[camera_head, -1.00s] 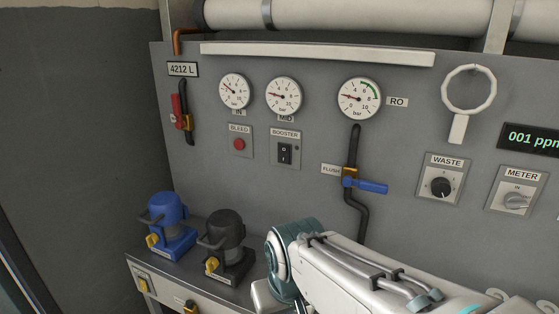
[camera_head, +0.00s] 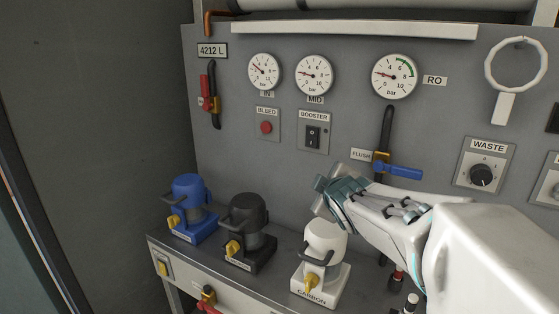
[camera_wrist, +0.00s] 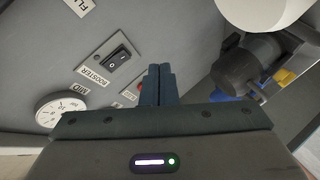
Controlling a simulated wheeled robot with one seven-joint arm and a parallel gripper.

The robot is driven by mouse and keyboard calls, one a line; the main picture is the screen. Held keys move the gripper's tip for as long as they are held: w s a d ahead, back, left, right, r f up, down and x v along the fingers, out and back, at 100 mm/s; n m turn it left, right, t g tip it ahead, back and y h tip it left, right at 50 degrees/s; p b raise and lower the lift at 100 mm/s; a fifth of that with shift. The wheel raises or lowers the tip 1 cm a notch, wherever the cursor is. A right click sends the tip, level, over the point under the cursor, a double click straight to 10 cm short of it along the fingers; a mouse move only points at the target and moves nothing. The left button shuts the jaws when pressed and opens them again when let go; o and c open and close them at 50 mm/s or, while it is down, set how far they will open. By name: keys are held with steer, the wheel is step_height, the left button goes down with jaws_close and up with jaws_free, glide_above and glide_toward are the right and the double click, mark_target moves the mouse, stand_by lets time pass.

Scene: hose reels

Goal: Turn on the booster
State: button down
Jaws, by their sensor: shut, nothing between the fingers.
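The booster switch (camera_head: 313,137) is a black rocker on a grey plate labelled BOOSTER, on the grey panel below the MID gauge. In the wrist view the same rocker switch (camera_wrist: 118,57) shows left of my fingers, apart from them. Which side of the rocker is pressed in is too small to tell for sure. My gripper (camera_wrist: 160,72) is shut and empty, its fingertips pointing toward the panel.
The red BLEED button (camera_head: 266,127) is left of the booster plate. The blue FLUSH valve handle (camera_head: 405,172) sticks out to its right. The blue pump (camera_head: 188,205), black pump (camera_head: 248,230) and white CARBON housing (camera_head: 322,265) stand on the ledge below.

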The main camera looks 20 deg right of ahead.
steer(key=shift+w+d+r+n+t+y+b, duration=0.1)
steer(key=shift+w+r+n+t+y+b, duration=0.4)
steer(key=shift+n, duration=0.7)
steer(key=shift+w+d+r+n+t+y+b, duration=0.1)
steer(key=shift+w+r+n+t+y+b, duration=0.2)
steer(key=shift+w+r+n+t, duration=0.7)
steer(key=shift+w+d+r+n+t+y+b, duration=0.15)
steer(key=shift+w+n+t+y+b, duration=0.25)
steer(key=shift+n, duration=1)
steer(key=shift+w, duration=0.2)
glide_toward(307, 145)
steer(key=w+a, duration=0.3)
steer(key=shift+w+d+p, duration=0.85)
steer(key=shift+w+d, duration=0.55)
steer(key=shift+d, duration=0.2)
steer(key=shift+a+f+b, duration=0.1)
steer(key=shift+f+b, duration=0.05)
steer(key=shift+b, duration=0.15)
